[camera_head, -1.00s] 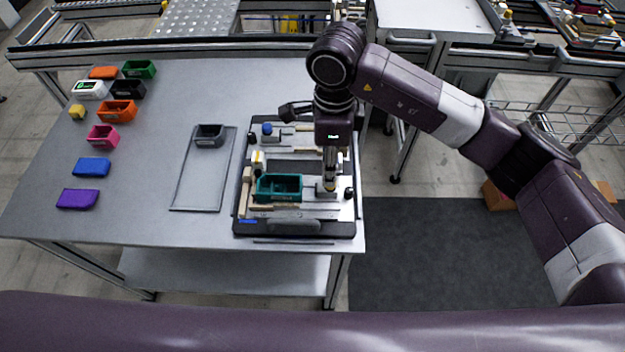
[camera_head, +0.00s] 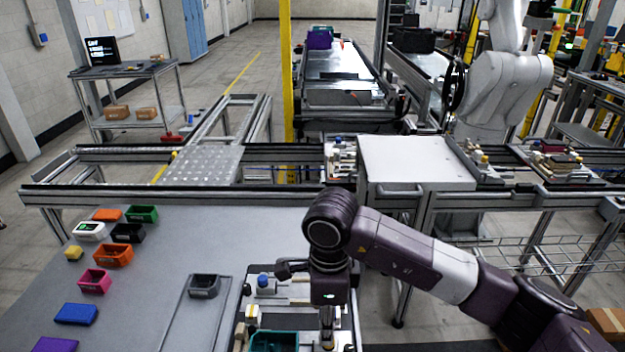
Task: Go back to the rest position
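My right gripper (camera_head: 327,335) points down over the right side of the pallet fixture (camera_head: 297,291) on the grey table. Its fingers are small and partly cut off near the bottom edge, so I cannot tell whether it is open or shut. A teal bin (camera_head: 274,341) sits in the fixture just left of the gripper, cut by the bottom edge. A blue-topped part (camera_head: 263,282) stands at the fixture's back left. My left gripper is not in view.
A dark grey bin (camera_head: 204,286) sits on a flat tray (camera_head: 186,325) left of the fixture. Several coloured bins, such as an orange one (camera_head: 113,255), stand at the table's left. A conveyor (camera_head: 200,165) and white cabinet (camera_head: 415,163) stand behind the table.

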